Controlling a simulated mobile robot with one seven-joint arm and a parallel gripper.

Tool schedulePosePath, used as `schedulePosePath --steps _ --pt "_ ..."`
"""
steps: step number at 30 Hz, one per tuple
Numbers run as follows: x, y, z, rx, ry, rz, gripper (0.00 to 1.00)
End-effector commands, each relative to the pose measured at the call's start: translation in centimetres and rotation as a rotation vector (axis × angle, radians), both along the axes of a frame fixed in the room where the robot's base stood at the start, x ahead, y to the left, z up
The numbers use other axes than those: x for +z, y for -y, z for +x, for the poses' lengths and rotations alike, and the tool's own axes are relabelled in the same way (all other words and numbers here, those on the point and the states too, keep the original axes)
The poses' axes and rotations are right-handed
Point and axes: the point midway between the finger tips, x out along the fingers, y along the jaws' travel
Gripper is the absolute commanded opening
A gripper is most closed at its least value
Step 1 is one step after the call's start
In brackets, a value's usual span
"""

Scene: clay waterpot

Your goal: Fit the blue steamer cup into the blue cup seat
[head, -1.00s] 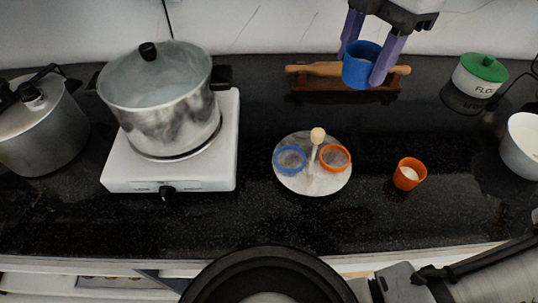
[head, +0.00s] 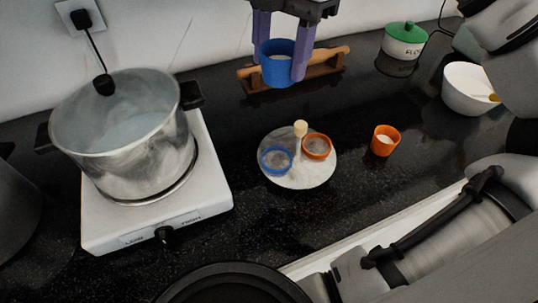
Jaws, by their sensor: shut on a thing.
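The blue cup seat (head: 276,159) is a blue ring at the left of a round pale plate (head: 300,180) with a knobbed post. It shows empty. An orange ring seat (head: 316,146) is beside it on the right. The held cup appears above and behind the plate, apart from it.
A steel pot (head: 120,135) stands on a white hot plate (head: 205,190) at left. An orange cup (head: 385,140) stands right of the plate. A rolling pin (head: 330,55) on a wooden stand, a green-lidded jar (head: 405,40) and a white bowl (head: 468,90) are further back.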

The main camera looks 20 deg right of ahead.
Motion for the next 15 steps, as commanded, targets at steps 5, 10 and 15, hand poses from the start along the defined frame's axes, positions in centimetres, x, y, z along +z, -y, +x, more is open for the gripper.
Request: schedulePosePath --steps 5,10,15 --pt "-4.9 0.0 0.0 0.004 -0.002 0.006 0.25" --pt "-9.5 -0.1 0.0 0.004 -0.002 0.005 0.25" --pt "-13.1 0.0 0.0 0.000 -0.001 0.000 0.25"
